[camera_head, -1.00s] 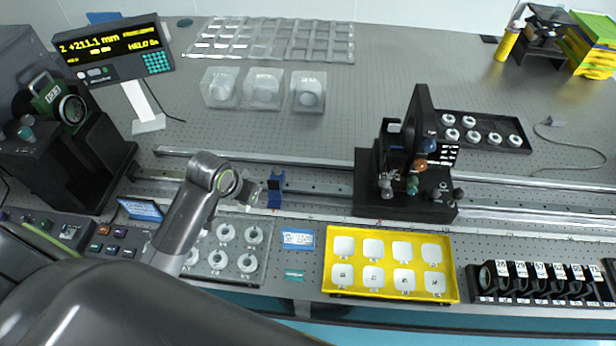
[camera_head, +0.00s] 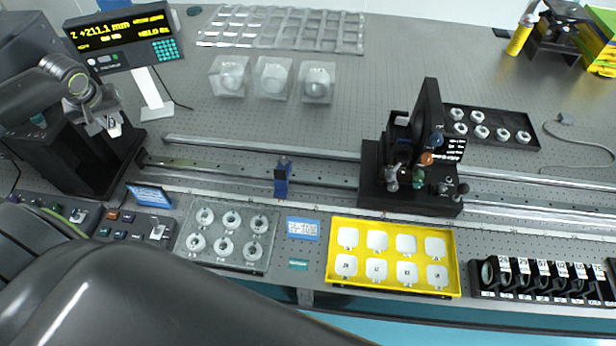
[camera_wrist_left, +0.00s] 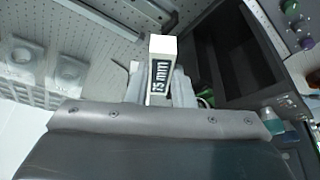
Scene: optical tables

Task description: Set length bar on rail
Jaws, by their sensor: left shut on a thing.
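My left gripper (camera_head: 106,120) is at the left, in front of the black box-shaped unit. It is shut on a white length bar (camera_head: 115,130). The rail (camera_head: 325,180) runs across the table. A blue stop (camera_head: 282,177) stands on it, and a black carriage (camera_head: 385,185) with coloured knobs sits further right. The bar is apart from the rail. My right gripper is not in view.
The readout (camera_head: 125,40) shows +211.1 mm. The black unit (camera_head: 75,150) stands at the rail's left end. A grey tray (camera_head: 262,262) of white round pieces and a yellow tray (camera_head: 335,255) lie in front of the rail. The rail is clear between stop and carriage.

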